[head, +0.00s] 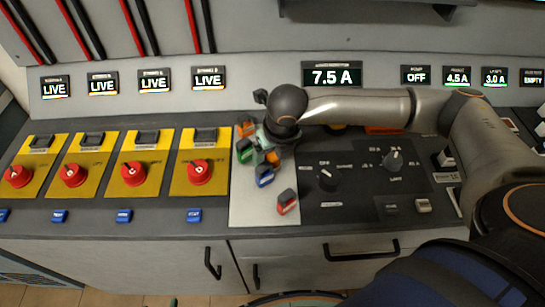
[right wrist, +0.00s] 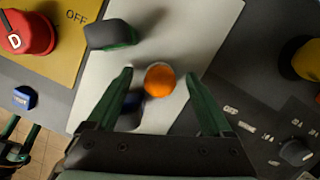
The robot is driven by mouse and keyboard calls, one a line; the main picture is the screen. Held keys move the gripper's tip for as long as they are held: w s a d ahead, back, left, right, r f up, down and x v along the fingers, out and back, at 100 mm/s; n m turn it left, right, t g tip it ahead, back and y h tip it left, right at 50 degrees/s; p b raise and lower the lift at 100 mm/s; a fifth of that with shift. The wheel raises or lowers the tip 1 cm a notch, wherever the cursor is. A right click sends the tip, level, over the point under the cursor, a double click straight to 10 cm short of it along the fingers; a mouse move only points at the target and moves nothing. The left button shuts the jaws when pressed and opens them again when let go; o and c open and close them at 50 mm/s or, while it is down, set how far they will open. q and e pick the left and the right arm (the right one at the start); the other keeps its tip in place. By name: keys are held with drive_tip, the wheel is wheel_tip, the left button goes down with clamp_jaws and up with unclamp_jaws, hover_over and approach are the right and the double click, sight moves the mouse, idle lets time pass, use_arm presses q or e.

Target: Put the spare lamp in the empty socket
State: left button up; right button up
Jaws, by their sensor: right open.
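An orange round-topped lamp (right wrist: 159,81) stands on a pale mat between the spread fingers of my right gripper (right wrist: 158,78), apart from both. Its orange also shows in the head view (head: 273,158), below the wrist. My right gripper is open and empty. My left gripper (right wrist: 21,122) shows only at the lower left edge of the right wrist view, its fingers apart, away from the lamp. I cannot make out an empty socket; a display reading EMPTY (head: 533,77) is at the far right, and my right arm hides much of the panel below.
The pale mat (head: 250,208) also bears a green-marked piece (head: 245,150), a blue one (head: 264,175) and a red one (head: 287,202), close around my gripper. Red knobs (head: 201,172) on yellow plates stand left; a black knob panel (head: 350,205) lies right.

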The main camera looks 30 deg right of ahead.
drive_tip(key=shift+w+f, duration=0.1)
drive_tip(key=shift+f, duration=0.1)
clamp_jaws()
idle(0.6)
